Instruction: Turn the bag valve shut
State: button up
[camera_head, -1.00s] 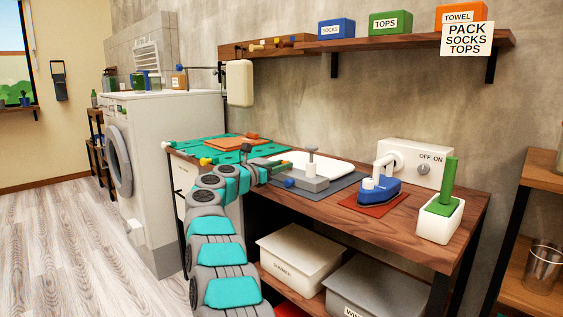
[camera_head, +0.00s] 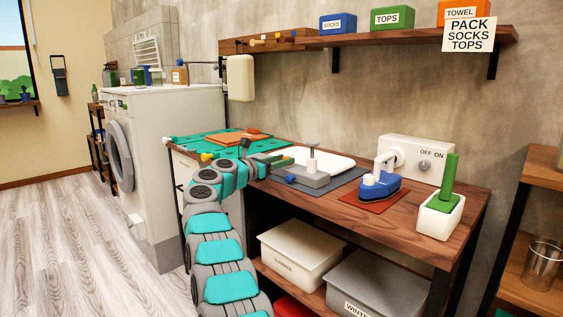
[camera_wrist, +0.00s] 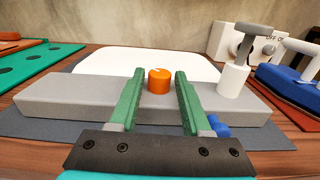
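The orange round knob (camera_wrist: 159,80) with a small pale mark on top, which looks like the bag valve, stands on a long grey block (camera_wrist: 60,97). A flat white bag (camera_wrist: 120,62) lies behind the block; it also shows in the head view (camera_head: 335,168). My gripper (camera_wrist: 160,74) is open, with its green fingers over the block, one to each side of the knob. Gaps show on both sides of the knob. In the head view my gripper (camera_head: 279,161) hides the knob. A white post with a grey T-handle (camera_wrist: 232,78) stands at the block's right end.
A blue nub (camera_wrist: 218,125) sticks out of the block's front beside the right finger. A blue iron (camera_head: 379,188) rests on a red mat to the right. A teal perforated board (camera_head: 195,147) lies to the left. A white dispenser (camera_head: 240,78) hangs above the bench's left part.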

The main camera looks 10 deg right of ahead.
jog(key=shift+o, duration=1.2)
jog(key=b+v, duration=0.2)
jog(key=v, duration=0.4)
jog(key=shift+s+a+f+b, duration=0.15)
jog(key=shift+s+a+b, duration=0.1)
jog(key=shift+a+b, duration=0.15)
jog(key=shift+s+a, duration=0.3)
jog(key=shift+s, duration=0.05)
